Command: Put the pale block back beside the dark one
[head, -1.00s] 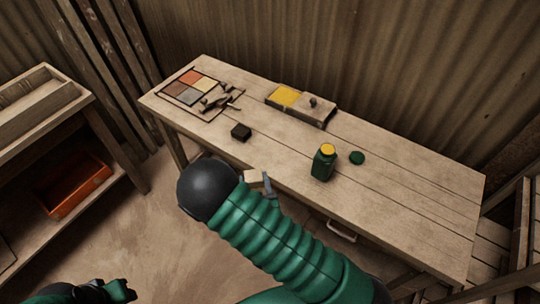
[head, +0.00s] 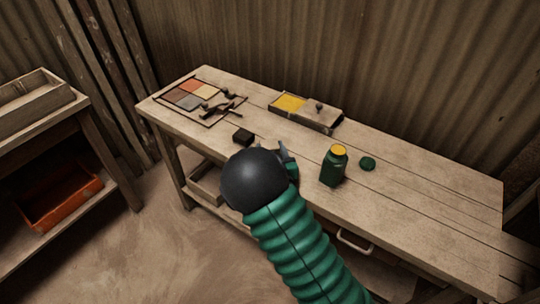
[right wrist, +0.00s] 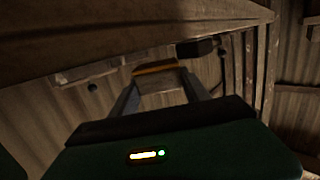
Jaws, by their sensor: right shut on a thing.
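The dark block (head: 243,137) sits on the workbench near its front edge, just left of my right wrist. My right gripper (head: 287,158) is over the bench's front part, partly hidden by my black wrist. In the right wrist view, the fingers (right wrist: 162,88) are shut on the pale block (right wrist: 160,80). In the head view I cannot make out the pale block behind my wrist. A dark shape that looks like the dark block (right wrist: 195,47) shows just beyond and right of the held block. My left gripper is out of view.
A tray of coloured tiles (head: 187,101) with dark tools lies at the bench's left end. A box with a yellow pad (head: 290,103) and knobbed lid is at the back. A green jar (head: 334,166) and green cap (head: 367,163) stand right of my gripper.

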